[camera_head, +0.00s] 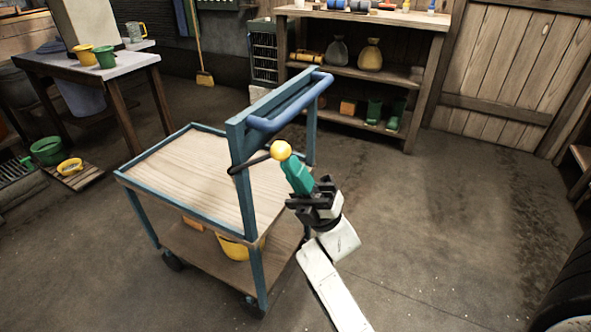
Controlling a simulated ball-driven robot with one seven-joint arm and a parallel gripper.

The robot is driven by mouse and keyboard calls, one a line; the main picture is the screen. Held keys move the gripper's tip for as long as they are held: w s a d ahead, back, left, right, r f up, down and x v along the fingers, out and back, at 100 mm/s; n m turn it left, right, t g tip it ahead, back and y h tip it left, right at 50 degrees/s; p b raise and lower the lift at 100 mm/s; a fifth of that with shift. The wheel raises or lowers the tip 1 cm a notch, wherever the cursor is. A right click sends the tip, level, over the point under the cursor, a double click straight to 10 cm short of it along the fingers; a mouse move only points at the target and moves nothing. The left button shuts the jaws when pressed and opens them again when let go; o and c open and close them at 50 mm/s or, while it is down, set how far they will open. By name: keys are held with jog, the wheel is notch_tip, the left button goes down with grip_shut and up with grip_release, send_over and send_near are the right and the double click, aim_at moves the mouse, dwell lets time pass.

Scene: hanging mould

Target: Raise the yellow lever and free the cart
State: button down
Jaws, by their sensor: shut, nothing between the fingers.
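The yellow lever knob (281,150) is a ball on the end of a thin dark rod (250,163). The rod runs from the near upright of the cart, rising slightly to the right. The cart (152,190) has a blue frame, a pale wooden top tray, a lower shelf and a blue push handle (290,108). My gripper (291,166) is shut and empty, its teal fingers pointing up and left. Its tips are just below and right of the knob; I cannot tell whether they touch it. The lever's pivot is hard to make out.
A yellow bucket (236,247) is on the cart's lower shelf. A table (120,62) with pots stands at back left. A wooden shelf unit (400,75) stands behind the cart. A tyre (570,290) is at lower right. The floor right of the cart is clear.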

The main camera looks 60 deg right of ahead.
aim_at(271, 127)
jog(key=w+r+m+h+p, duration=0.1)
jog(key=r+h+p, duration=0.1)
jog(key=p, duration=0.1)
jog(key=r+m+g+h+p, duration=0.1)
jog(key=r+h+p, duration=0.1)
jog(key=p, duration=0.1)
jog(key=w+r+m+g+h+p, duration=0.1)
jog(key=r+m+p, duration=0.1)
jog(key=shift+w+h+p, duration=0.35)
jog(key=shift+h+p, duration=0.05)
jog(key=w+r+m+g+h+p, duration=0.2)
jog(key=w+g+p, duration=0.3)
jog(key=p, duration=0.9)
jog(key=shift+w+a+r+h, duration=0.2)
jog(key=shift+w+r+h, duration=0.2)
jog(key=shift+w+r, duration=0.5)
jog(key=shift+w+f, duration=0.15)
